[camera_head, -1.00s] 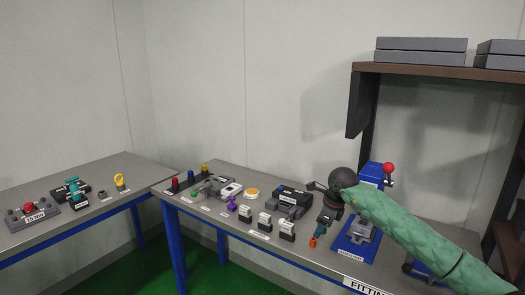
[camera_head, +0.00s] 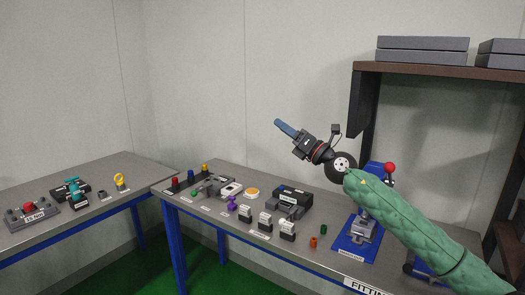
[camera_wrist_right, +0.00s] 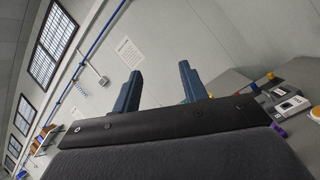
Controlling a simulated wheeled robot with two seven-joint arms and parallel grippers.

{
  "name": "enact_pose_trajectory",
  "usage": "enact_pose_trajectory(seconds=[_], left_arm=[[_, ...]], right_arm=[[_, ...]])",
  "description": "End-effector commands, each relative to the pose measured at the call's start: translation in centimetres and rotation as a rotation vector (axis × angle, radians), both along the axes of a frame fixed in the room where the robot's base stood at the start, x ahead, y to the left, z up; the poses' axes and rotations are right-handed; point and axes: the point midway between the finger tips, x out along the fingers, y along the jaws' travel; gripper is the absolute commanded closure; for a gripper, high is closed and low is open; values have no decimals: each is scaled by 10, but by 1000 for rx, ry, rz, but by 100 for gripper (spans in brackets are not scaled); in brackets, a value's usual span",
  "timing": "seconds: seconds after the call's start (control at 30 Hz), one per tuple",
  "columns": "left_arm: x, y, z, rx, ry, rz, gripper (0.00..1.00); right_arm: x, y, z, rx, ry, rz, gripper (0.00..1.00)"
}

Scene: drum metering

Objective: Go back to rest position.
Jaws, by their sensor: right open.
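My right gripper (camera_head: 283,128) is raised above the back of the fitting table (camera_head: 335,272), at the end of the green-sleeved arm, pointing up and to the left. In the right wrist view its two blue fingers (camera_wrist_right: 160,90) stand well apart with nothing between them. My left gripper is not in view.
Beneath the arm stand a blue fixture with a red knob (camera_head: 389,168), a small orange part (camera_head: 313,242) and a green part (camera_head: 323,230). Several white-topped blocks (camera_head: 265,221) and a black box (camera_head: 293,196) are left of them. A shelf (camera_head: 440,71) overhangs at right.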

Motion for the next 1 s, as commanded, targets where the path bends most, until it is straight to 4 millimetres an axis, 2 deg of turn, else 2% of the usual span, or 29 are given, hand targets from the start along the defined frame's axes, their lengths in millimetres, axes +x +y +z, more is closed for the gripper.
enact_pose_trajectory(seconds=[0.03, 0.1, 0.23, 0.37, 0.47, 0.57, 0.7, 0.87, 1.0], left_arm=[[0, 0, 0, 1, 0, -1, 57], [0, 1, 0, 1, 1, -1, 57], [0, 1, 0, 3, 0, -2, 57], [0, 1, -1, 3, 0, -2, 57], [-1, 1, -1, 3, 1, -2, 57], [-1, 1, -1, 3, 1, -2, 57], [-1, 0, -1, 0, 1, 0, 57], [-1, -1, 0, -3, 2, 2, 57], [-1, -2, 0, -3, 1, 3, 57]], right_arm=[[-3, -5, 17, 100, 11, -9, 57], [-6, -18, 37, 249, 39, -28, 57], [-9, -45, 57, 526, 119, -67, 57], [-9, -75, 54, 794, 236, -121, 57], [-9, -97, 34, 992, 351, -176, 57], [-11, -117, -2, 1180, 492, -248, 57], [-22, -135, -76, 1413, 727, -378, 57], [-48, -140, -163, 1584, 981, -529, 57], [-80, -136, -232, 1674, 1181, -649, 57]])
